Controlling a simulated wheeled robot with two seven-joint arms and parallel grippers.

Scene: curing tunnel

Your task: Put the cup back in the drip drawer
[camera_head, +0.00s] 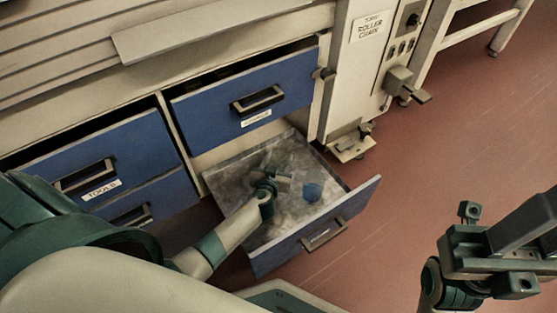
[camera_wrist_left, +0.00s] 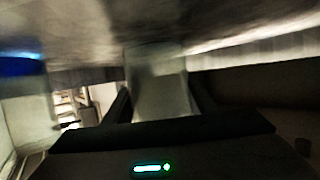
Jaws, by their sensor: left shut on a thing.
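The drip drawer (camera_head: 345,222) is the bottom drawer on the right. It is pulled out and has a mottled grey floor. My left gripper (camera_head: 277,176) reaches in over this floor. In the left wrist view its two dark fingers (camera_wrist_left: 160,110) are shut on a pale grey, slightly see-through cup (camera_wrist_left: 160,80). The cup's lower end is hidden behind the gripper body. In the head view the cup is too small to make out clearly. My right gripper (camera_head: 490,250) is at the lower right, over the floor, away from the drawer; its jaw opening is unclear.
A labelled blue drawer (camera_head: 215,102) above is partly open. The TOOLS drawer (camera_head: 125,150) stands at the left. A roller chain cabinet (camera_head: 365,70) stands right. Red floor at right is clear.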

